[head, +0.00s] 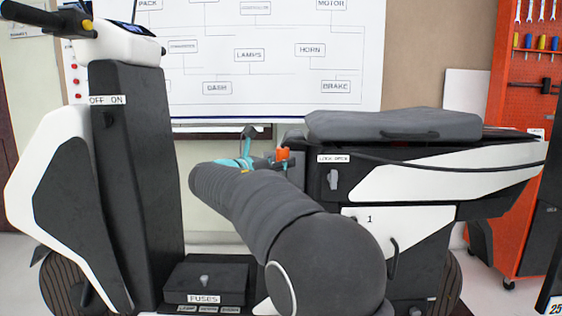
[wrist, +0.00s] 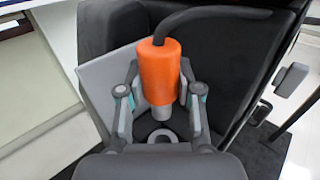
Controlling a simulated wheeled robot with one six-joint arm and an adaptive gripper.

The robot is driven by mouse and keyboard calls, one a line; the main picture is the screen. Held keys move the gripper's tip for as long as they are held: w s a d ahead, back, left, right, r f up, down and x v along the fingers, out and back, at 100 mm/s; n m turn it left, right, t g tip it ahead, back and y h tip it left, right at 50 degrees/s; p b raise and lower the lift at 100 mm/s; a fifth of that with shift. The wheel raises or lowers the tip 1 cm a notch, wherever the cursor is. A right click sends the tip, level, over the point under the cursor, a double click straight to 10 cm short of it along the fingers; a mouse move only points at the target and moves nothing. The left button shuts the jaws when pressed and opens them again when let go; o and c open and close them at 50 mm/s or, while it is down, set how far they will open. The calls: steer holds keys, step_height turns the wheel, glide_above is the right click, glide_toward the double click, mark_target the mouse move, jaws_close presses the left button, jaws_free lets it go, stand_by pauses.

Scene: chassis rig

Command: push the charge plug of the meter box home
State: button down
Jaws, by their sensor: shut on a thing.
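The charge plug is an orange cylinder (wrist: 160,72) with a light grey tip and a thick black cable out of its top end. My gripper (wrist: 160,98) is shut on it, one finger on each side. The grey tip points down in the wrist view, towards a grey ring (wrist: 162,136) set in a dark surface. A gap shows between tip and ring in this view; their true distance is hard to judge. In the head view the orange plug (head: 283,154) shows at my gripper (head: 262,160), left of the seat; my arm hides what lies below. I cannot make out the meter box for certain.
A scooter fills the head view: front column (head: 135,180) left, seat (head: 393,125) right, fuse box (head: 206,279) on the footboard. A lever (head: 333,179) is on the seat's side. A grey panel (wrist: 100,82) stands beside the plug in the wrist view.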

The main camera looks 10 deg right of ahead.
steer(key=shift+a+r, duration=0.1)
steer(key=shift+r, duration=0.05)
steer(key=shift+f+b, duration=1.5)
steer(key=shift+f, duration=1.55)
steer(key=shift+p, duration=0.95)
steer(key=shift+s+f+b, duration=0.1)
steer(key=shift+f+b, duration=0.4)
steer(key=shift+f, duration=0.55)
steer(key=shift+r, duration=0.2)
steer(key=shift+r+p, duration=0.5)
steer(key=shift+p, duration=0.3)
steer(key=shift+p, duration=0.85)
stand_by(1.0)
